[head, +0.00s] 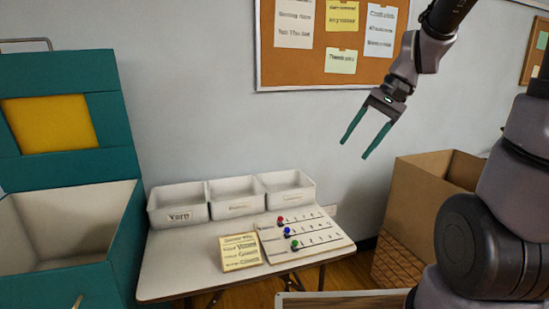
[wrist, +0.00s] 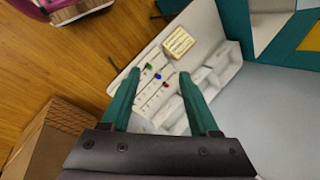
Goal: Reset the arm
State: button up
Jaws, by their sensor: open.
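My gripper (head: 361,143) is raised in the air to the right of the table, in front of the wall, with its two teal fingers spread apart. Nothing is between the fingers, and it touches nothing. In the wrist view my gripper (wrist: 151,85) points down toward the table, its fingers framing the white board beyond them. My arm comes in from the upper right of the head view.
A small table (head: 190,264) holds three white bins (head: 232,207), a yellowish sign (head: 240,252) and a board (head: 325,234) with red, blue and green knobs. A teal chest (head: 120,245) stands open at left. A cardboard box (head: 432,195) is at right. A corkboard (head: 320,65) hangs behind.

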jog(key=s+d+r+t+h, duration=0.3)
jog(key=s+d+r+t, duration=0.2)
jog(key=r, duration=0.5)
jog(key=shift+s+n+t+h, duration=0.4)
jog(key=shift+s+t, duration=0.2)
jog(key=shift+s, duration=0.65)
jog(key=shift+d+r, duration=0.1)
